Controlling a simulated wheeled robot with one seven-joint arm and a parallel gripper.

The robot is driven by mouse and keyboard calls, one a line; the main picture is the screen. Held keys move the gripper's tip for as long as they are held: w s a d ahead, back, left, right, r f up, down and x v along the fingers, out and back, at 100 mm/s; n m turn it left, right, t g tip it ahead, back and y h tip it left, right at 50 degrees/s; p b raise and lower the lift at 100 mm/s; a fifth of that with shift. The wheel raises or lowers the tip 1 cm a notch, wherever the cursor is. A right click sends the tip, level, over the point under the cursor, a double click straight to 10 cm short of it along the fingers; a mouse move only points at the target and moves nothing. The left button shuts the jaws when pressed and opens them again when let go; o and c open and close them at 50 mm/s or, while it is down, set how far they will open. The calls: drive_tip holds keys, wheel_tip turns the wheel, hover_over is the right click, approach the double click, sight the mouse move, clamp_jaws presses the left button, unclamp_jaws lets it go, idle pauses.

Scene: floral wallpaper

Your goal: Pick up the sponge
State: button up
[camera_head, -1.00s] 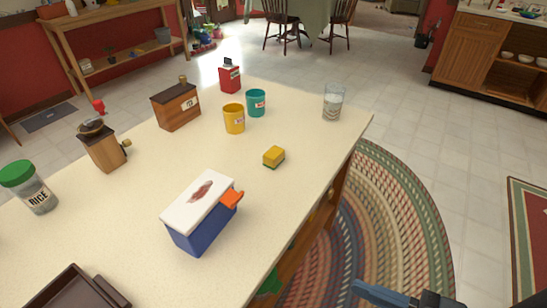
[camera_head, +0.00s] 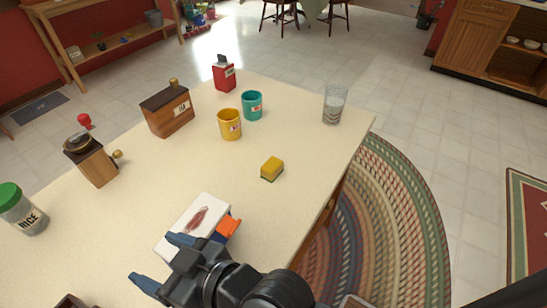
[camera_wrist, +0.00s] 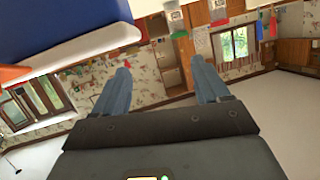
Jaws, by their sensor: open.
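The sponge (camera_head: 272,169) is a small yellow block with a dark green underside. It lies on the pale countertop (camera_head: 305,205) near its right edge. My gripper (camera_head: 160,262) is open and empty, with blue fingers, low in the head view. It is nearer to me than the sponge, in front of the white-lidded cooler box, and well apart from the sponge. The wrist view shows both fingers (camera_wrist: 162,80) spread with nothing between them. The sponge cannot be made out in the wrist view.
The cooler box (camera_head: 198,222) with an orange latch stands between my gripper and the sponge, and its blue side fills the wrist view's upper left (camera_wrist: 60,25). Yellow (camera_head: 229,124) and teal (camera_head: 252,105) mugs and a glass (camera_head: 333,104) stand beyond. Counter around the sponge is clear.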

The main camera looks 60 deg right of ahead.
drive_tip(key=w+r+n+g+y, duration=0.1)
drive_tip(key=w+r+n+y, duration=0.2)
drive_tip(key=w+n, duration=0.55)
drive_tip(key=n+g+h+p, duration=0.1)
drive_tip(key=n+g+h, duration=0.6)
drive_tip(key=g, duration=0.6)
hover_over(272, 164)
drive_tip(key=shift+n+y, duration=0.5)
drive_tip(key=shift+n, duration=0.15)
drive_tip(key=f, duration=0.7)
drive_tip(key=shift+w+a+f, duration=0.2)
drive_tip(key=shift+a+f, duration=0.1)
drive_tip(key=shift+f, duration=0.05)
drive_tip(key=shift+s+d+f, duration=0.2)
drive_tip(key=shift+d, duration=0.05)
drive_tip(key=shift+f+p, duration=0.75)
drive_tip(key=shift+f, duration=2.95)
drive_tip(key=c, duration=1)
